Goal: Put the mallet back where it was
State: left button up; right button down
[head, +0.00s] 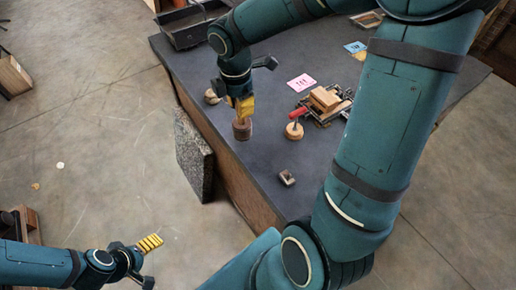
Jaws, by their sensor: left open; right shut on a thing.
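My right gripper (244,107) points down over the left part of the dark table. It is shut on a brown, cylinder-shaped thing (242,130), which looks like the mallet standing head down. The fingers cover its upper part, and I cannot tell whether it touches the table top. My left gripper (149,243) is open and empty, low at the left over the floor, well apart from the table.
On the dark table (262,158) are a wooden press (325,100) with a red handle, a round wooden piece with a peg (294,130), a small metal block (287,178), a pale round piece (211,97) and a pink card (301,82). A speckled slab (193,157) leans at the table's side.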

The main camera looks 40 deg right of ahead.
aim_at(242, 128)
jog(key=s+d+r+n, duration=0.3)
jog(key=n, duration=0.2)
notch_tip(242, 128, down, 10)
jog(key=b, duration=0.2)
jog(key=shift+n, duration=0.4)
jog(key=shift+s, duration=0.2)
jog(key=shift+f, duration=0.1)
jog(key=c, duration=1)
grip_release()
jog(key=shift+c, duration=0.2)
